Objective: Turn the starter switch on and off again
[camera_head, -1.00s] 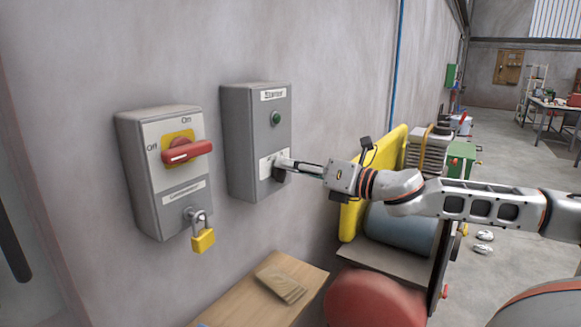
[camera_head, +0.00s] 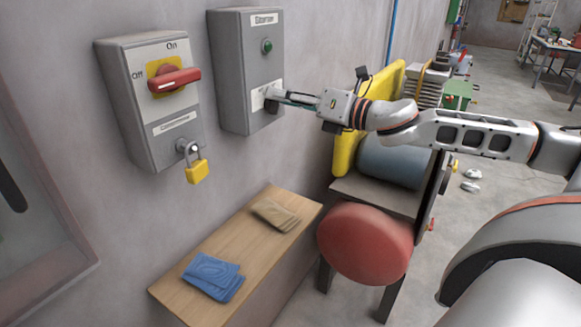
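The starter box (camera_head: 238,75) is a grey box on the wall, labelled at the top, with a green lamp (camera_head: 267,46) below the label. Its black switch knob sits low on the front, by a small white plate, and is mostly hidden by my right gripper (camera_head: 277,98). That gripper comes in from the right with its fingertips at the knob. I cannot tell whether the fingers are closed on it or only touch it. The knob's exact angle is hidden. My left gripper is not in view.
Left of the starter, a grey isolator box (camera_head: 147,115) has a red handle (camera_head: 175,80) and a yellow padlock (camera_head: 197,171). Below, a wooden shelf (camera_head: 215,246) holds blue (camera_head: 212,275) and brown folded items (camera_head: 276,214). A red round part (camera_head: 365,243) and yellow panel (camera_head: 372,115) stand right.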

